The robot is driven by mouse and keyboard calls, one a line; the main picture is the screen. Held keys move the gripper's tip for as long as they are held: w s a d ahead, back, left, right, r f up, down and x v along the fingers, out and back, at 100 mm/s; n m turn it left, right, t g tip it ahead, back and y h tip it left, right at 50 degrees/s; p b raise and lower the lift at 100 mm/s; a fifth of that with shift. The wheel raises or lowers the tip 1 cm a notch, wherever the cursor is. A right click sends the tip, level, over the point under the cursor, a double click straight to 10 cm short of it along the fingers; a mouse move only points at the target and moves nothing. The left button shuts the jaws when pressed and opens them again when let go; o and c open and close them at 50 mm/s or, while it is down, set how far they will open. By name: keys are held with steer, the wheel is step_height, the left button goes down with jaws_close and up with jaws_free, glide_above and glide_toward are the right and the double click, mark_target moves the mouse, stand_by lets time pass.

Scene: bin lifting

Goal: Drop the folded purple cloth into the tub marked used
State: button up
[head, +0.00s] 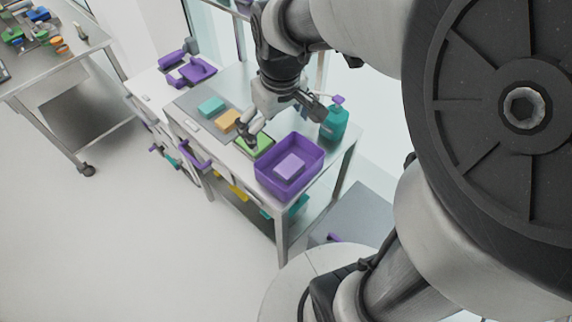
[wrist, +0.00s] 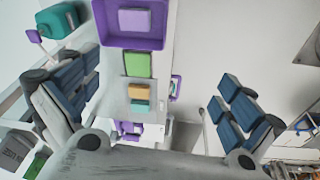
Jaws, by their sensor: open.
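The folded purple cloth (head: 289,167) is a pale lilac block lying inside the purple tub (head: 262,182), on its floor. The wrist view shows the cloth (wrist: 135,20) in the tub (wrist: 110,37) at the top edge. No writing is legible on the tub, so I cannot read a "used" mark. My gripper (head: 282,120) is above the table, just behind and left of the tub, apart from the cloth. In the wrist view my gripper (wrist: 155,95) has its fingers spread wide with nothing between them.
A teal pump bottle (head: 335,124) stands behind the tub. A metal workbench (head: 60,62) is far left; open floor lies between.

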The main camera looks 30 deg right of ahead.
steer(key=s+a+r+m+t, duration=0.1)
steer(key=s+a+r, duration=0.1)
steer(key=s, duration=0.5)
steer(key=s+a+r+t, duration=0.1)
steer(key=s+a+r, duration=0.2)
steer(key=s, duration=0.5)
steer(key=shift+s+m, duration=0.2)
steer(key=shift+m, duration=0.2)
